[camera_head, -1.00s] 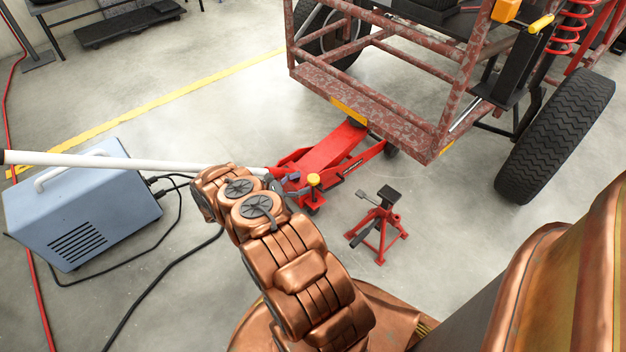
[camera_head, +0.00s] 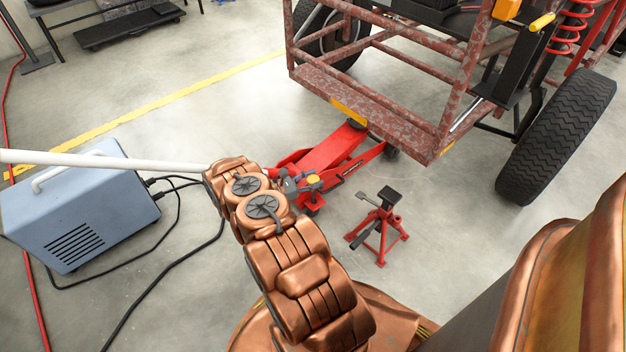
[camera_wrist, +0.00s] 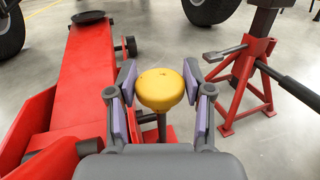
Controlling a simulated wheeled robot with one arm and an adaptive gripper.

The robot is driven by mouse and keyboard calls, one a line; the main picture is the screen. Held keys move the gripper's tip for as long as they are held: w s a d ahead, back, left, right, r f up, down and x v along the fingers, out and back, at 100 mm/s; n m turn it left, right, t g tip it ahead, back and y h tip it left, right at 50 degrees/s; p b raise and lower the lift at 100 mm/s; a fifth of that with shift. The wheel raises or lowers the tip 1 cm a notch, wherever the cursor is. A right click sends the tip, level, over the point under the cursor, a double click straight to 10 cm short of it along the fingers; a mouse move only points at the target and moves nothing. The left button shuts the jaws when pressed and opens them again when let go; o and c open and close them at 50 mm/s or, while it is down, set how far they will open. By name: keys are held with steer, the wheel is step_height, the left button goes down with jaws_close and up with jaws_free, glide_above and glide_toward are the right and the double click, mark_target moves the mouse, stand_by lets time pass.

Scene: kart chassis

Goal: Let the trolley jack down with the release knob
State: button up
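The red trolley jack (camera_head: 335,150) stands on the floor, its front end under the edge of the kart chassis (camera_head: 385,112). Its yellow release knob (camera_head: 313,181) sits on a thin upright stem at the rear; it also shows in the wrist view (camera_wrist: 159,89). My gripper (camera_wrist: 160,88) is open, with its purple-padded fingers on either side of the knob. A narrow gap seems to show between the pads and the knob. In the head view my gripper (camera_head: 299,184) is at the knob, partly hidden by my wrist. The jack's saddle (camera_wrist: 89,17) shows at the far end.
A red axle stand (camera_head: 379,230) stands just right of the jack, close to my gripper. The long white jack handle (camera_head: 120,161) runs left behind my wrist, over a blue machine (camera_head: 75,205) with black cables. A large kart tyre (camera_head: 555,137) is at right.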

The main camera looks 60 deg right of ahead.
steer(key=c, duration=0.6)
